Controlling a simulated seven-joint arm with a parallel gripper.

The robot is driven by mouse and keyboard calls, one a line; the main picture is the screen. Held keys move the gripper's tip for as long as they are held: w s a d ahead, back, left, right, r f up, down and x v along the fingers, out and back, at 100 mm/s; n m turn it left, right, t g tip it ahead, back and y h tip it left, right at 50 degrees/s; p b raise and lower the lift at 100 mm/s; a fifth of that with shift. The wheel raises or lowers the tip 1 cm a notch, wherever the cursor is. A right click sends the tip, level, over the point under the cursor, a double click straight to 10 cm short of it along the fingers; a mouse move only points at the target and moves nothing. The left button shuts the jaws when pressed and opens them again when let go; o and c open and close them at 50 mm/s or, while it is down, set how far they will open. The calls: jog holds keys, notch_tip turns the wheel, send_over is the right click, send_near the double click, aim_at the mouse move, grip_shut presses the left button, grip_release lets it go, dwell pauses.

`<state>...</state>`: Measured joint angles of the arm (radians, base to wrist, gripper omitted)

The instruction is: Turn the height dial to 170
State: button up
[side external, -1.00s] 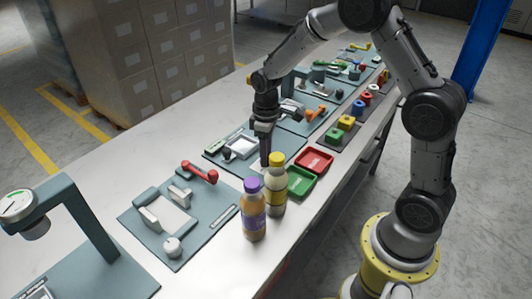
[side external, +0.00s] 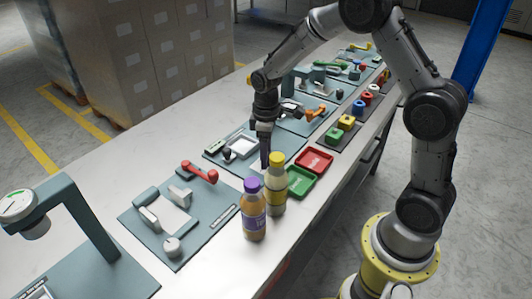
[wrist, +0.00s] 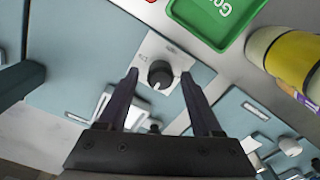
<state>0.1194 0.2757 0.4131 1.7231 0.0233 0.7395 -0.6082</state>
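In the wrist view a dark round dial (wrist: 160,73) with a pale mark on its lower edge sits on a light plate (wrist: 150,46) with small print too blurred to read. My gripper (wrist: 159,76) is open, one finger to the left of the dial and one to the right, with gaps on both sides. In the side view my gripper (side external: 265,163) points down over the teal station behind the yellow-capped bottle. The dial cannot be made out there. The dial's setting cannot be read.
A yellow-capped bottle (side external: 274,192) and a purple-capped bottle (side external: 253,218) stand close in front of my gripper. A green tray (side external: 300,181) and a red tray (side external: 311,160) lie to its right. A teal station with a red handle (side external: 200,172) lies to the left.

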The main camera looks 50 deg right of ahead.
jog(key=shift+r, duration=0.1)
notch_tip(320, 180, up, 14)
jog(key=shift+f, duration=0.2)
dwell(0.5)
jog(key=s+a+r+t, duration=0.3)
jog(key=s+r+t, duration=0.1)
jog(key=s+r, duration=0.7)
jog(key=s+a+f+m+t, duration=0.1)
jog(key=s+f+m, duration=0.4)
jog(key=s, duration=0.7)
jog(key=shift+s+a+f+t, duration=0.25)
jog(key=shift+s+f+t, duration=0.05)
jog(key=shift+f, duration=0.25)
